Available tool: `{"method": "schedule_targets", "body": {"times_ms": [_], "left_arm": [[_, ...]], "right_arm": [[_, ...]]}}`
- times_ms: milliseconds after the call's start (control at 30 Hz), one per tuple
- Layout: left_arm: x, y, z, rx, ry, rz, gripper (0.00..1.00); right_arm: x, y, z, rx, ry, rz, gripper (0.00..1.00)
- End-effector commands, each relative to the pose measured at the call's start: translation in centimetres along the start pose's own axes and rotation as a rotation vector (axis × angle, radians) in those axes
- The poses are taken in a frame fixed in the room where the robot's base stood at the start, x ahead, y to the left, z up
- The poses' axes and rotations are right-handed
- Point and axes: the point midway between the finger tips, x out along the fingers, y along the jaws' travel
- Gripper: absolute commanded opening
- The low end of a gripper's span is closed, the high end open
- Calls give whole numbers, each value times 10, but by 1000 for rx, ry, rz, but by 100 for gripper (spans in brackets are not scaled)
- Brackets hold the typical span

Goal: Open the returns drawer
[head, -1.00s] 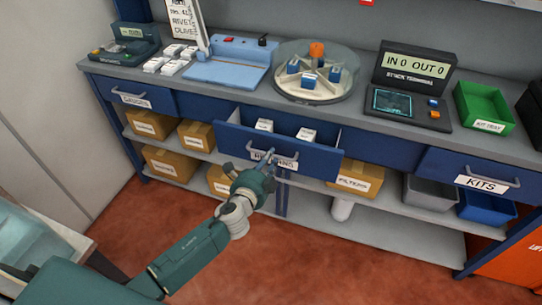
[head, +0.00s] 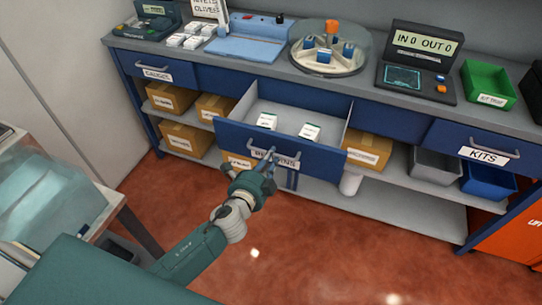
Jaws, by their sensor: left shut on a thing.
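The returns drawer (head: 308,157) is the blue middle drawer under the bench, and it stands pulled well out. Its label is partly hidden behind my gripper. Two small white boxes, a left one (head: 267,120) and a right one (head: 310,131), stand inside on the grey drawer floor. My left gripper (head: 266,161) is shut on the drawer's handle at the middle of the front panel. My right gripper is not in view.
The gauges drawer (head: 153,72) and the kits drawer (head: 475,145) are closed. Cardboard boxes (head: 368,149) and bins stand on the shelf below. A side table (head: 98,228) is at the left. The red floor before the bench is clear.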

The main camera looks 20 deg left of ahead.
Motion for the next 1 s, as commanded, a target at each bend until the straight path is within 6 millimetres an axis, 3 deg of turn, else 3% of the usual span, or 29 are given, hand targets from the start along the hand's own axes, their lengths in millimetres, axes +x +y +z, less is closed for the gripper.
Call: {"method": "schedule_targets", "body": {"times_ms": [233, 267, 367, 733, 1000], "left_arm": [[0, 0, 1, 1, -2, 0, 0], [0, 0, 1, 1, -2, -1, 17], [0, 0, 1, 0, -2, -1, 34], [-6, 1, 0, 0, 0, 1, 34], [-57, 2, 0, -1, 0, 3, 34]], "right_arm": [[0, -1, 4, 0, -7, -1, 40], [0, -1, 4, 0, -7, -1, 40], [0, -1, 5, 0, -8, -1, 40], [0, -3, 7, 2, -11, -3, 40], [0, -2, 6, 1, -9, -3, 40]]}}
